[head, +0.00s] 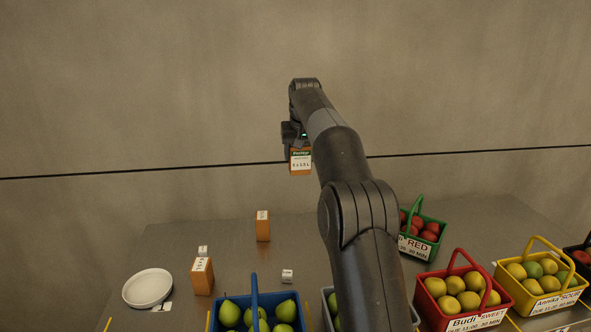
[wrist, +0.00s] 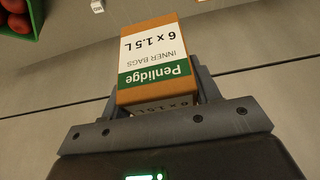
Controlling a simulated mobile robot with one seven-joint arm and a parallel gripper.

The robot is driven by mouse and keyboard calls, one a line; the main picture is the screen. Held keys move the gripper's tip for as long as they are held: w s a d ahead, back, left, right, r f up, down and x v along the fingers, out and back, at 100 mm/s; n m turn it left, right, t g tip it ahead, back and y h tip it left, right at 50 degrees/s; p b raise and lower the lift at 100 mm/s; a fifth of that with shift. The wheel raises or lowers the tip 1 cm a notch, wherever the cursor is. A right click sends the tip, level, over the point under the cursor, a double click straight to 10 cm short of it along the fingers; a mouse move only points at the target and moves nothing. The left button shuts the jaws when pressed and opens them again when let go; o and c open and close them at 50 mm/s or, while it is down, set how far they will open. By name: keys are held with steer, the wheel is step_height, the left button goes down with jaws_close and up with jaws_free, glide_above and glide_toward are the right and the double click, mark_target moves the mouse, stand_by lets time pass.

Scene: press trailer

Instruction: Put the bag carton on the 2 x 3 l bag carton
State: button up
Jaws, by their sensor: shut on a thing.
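My gripper (head: 296,138) is shut on an orange bag carton (head: 300,162) with a white and green label. In the wrist view the held carton (wrist: 157,52) reads "Penlidge", "INNER BAGS" and "6 x 1.5 L", upside down in the picture. It hangs in the air well above the table, clear of everything. Two more orange cartons stand upright on the table: one at the back (head: 263,229) and one nearer at the left (head: 202,279). Their labels are too small to read surely, so I cannot tell which is the 2 x 3 l bag carton.
A white bowl (head: 148,287) stands at the left, with small white cards (head: 287,275) about. A blue basket of pears (head: 258,302), a green basket (head: 425,222), a red basket (head: 460,309) and a yellow basket (head: 541,301) line the front and right. The metal table (head: 330,237) is bare around the back carton.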

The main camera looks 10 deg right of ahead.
step_height(320, 180, down, 8)
steer(key=w+a, duration=0.2)
glide_above(262, 214)
step_height(262, 214, down, 6)
steer(key=shift+s+f, duration=0.1)
steer(key=shift+f, duration=2)
steer(key=shift+f, duration=0.1)
steer(key=o, duration=1.1)
steer(key=shift+c, duration=0.2)
